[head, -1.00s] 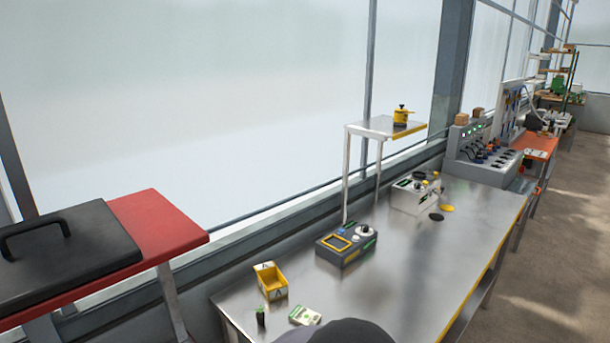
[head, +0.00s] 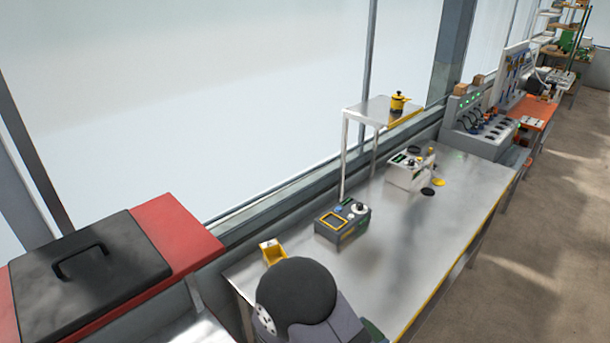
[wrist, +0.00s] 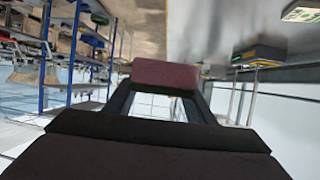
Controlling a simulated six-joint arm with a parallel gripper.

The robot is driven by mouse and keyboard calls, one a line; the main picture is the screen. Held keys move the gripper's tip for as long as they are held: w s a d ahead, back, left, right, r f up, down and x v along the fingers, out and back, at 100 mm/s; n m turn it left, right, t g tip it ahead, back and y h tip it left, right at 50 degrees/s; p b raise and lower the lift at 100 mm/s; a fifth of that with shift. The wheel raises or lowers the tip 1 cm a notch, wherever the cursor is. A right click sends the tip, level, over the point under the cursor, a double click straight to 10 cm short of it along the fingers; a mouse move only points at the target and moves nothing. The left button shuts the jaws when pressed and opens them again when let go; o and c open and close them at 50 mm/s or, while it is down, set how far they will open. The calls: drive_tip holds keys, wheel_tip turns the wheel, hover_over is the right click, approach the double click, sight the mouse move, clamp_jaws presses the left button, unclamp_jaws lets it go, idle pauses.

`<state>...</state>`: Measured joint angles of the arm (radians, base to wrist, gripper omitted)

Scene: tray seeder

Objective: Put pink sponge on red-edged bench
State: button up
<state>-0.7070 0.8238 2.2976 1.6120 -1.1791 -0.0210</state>
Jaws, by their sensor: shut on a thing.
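The pink sponge (wrist: 165,75) shows in the wrist view as a dull pink block between the fingertips. My gripper (wrist: 163,86) is shut on it and holds it clear of any surface in that view. The sponge and fingertips do not show in the head view. The red-edged bench (head: 182,232) stands at the left of the head view, with a red top. A black case with a handle (head: 88,268) lies on it, leaving a bare red strip on its right side.
A steel table (head: 420,235) with a yellow edge fills the middle. It bears a yellow bin (head: 272,254), a dark device (head: 342,226), a pale device (head: 408,172) and a raised shelf (head: 368,110) with a yellow pot (head: 399,103). My arm covers the table's near end.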

drive_tip(key=shift+s+d+r, duration=0.1)
drive_tip(key=shift+s+r, duration=0.1)
drive_tip(key=shift+f, duration=0.1)
